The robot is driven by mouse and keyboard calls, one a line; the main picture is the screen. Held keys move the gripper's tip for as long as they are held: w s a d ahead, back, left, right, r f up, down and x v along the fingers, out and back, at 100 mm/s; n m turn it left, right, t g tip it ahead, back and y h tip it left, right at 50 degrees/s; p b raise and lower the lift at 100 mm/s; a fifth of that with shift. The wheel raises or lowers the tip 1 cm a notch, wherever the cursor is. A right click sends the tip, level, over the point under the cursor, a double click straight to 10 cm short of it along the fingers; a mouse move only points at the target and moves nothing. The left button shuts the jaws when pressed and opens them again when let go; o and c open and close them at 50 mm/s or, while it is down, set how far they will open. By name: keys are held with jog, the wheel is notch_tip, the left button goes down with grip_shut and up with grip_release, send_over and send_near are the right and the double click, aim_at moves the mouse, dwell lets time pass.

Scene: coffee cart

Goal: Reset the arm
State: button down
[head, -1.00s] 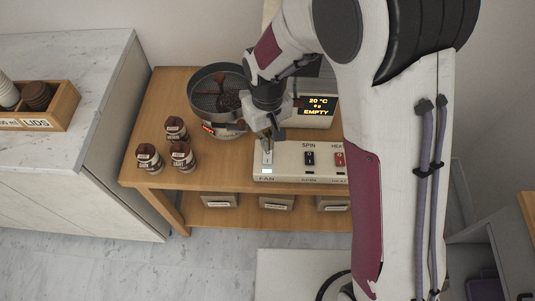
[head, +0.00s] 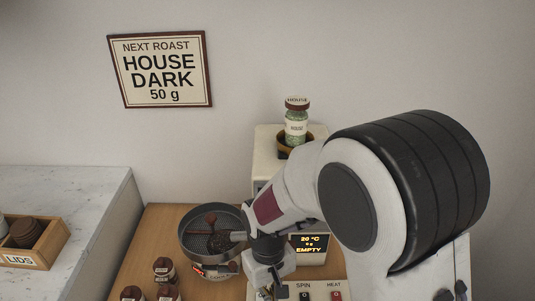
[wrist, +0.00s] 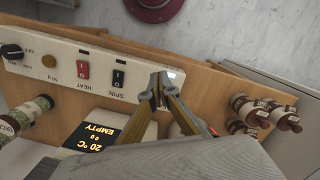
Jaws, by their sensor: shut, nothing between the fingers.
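My gripper (wrist: 160,88) is shut and empty in the wrist view. The red HEAT switch (wrist: 83,69) is farther left there. In the head view my arm reaches down to the panel, and the fingertips are low in the frame and partly hidden. The roaster display (head: 310,244) reads 20 °C, 0 g and EMPTY.
A round metal pan (head: 190,238) with a brown scoop stands left of my wrist. Several brown-capped jars (head: 164,270) stand at the front left. A jar of green beans (head: 296,127) sits on the roaster top. A wall sign (head: 160,68) reads HOUSE DARK 50 g.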

jog(key=s+d+r+m+t, duration=0.2)
jog(key=s+d+r, duration=0.4)
jog(key=r, duration=0.5)
jog(key=s+d+r+m+t, duration=0.3)
jog(key=s+d+r, duration=0.3)
jog(key=d+r, duration=0.4)
jog(key=shift+s+d+r+m+t, duration=0.2)
jog(key=shift+r+m+t, duration=0.1)
jog(key=shift+r+t, duration=0.35)
dwell(0.9)
